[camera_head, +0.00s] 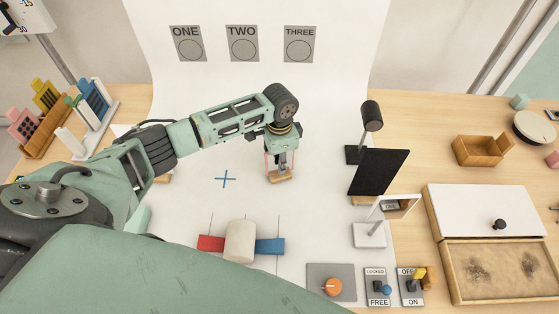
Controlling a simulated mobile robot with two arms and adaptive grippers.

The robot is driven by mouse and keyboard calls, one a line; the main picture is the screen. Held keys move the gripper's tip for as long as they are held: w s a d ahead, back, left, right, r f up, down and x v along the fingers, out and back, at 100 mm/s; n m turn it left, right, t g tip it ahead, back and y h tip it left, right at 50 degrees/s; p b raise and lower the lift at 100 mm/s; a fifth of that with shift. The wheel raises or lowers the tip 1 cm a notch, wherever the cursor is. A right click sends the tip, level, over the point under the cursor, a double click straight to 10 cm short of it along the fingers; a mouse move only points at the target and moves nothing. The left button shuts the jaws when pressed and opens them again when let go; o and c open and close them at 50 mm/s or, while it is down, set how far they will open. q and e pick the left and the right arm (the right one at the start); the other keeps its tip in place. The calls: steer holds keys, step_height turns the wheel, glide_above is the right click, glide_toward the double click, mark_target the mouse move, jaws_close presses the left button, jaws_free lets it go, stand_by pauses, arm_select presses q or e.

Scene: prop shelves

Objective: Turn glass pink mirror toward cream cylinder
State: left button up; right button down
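A small pink-edged upright piece, apparently the pink mirror (267,163), stands on a wooden base (280,176) on the white sheet near the middle. My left gripper (282,160) points down right at it, with its fingers overlapping the mirror. I cannot tell whether they are closed on it. The gripper hides much of the mirror, so its facing is hard to read. The cream cylinder (240,240) stands nearer to me, below and left of the mirror, between a red block (211,243) and a blue block (270,246). My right gripper is not in view.
A blue cross (225,179) marks the sheet. A panel with an orange knob (332,287) and switches lie in front. The sheet behind the mirror is clear.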

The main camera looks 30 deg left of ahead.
arm_select(q)
step_height(320, 180, up, 12)
steer(key=shift+f, duration=0.1)
stand_by(0.4)
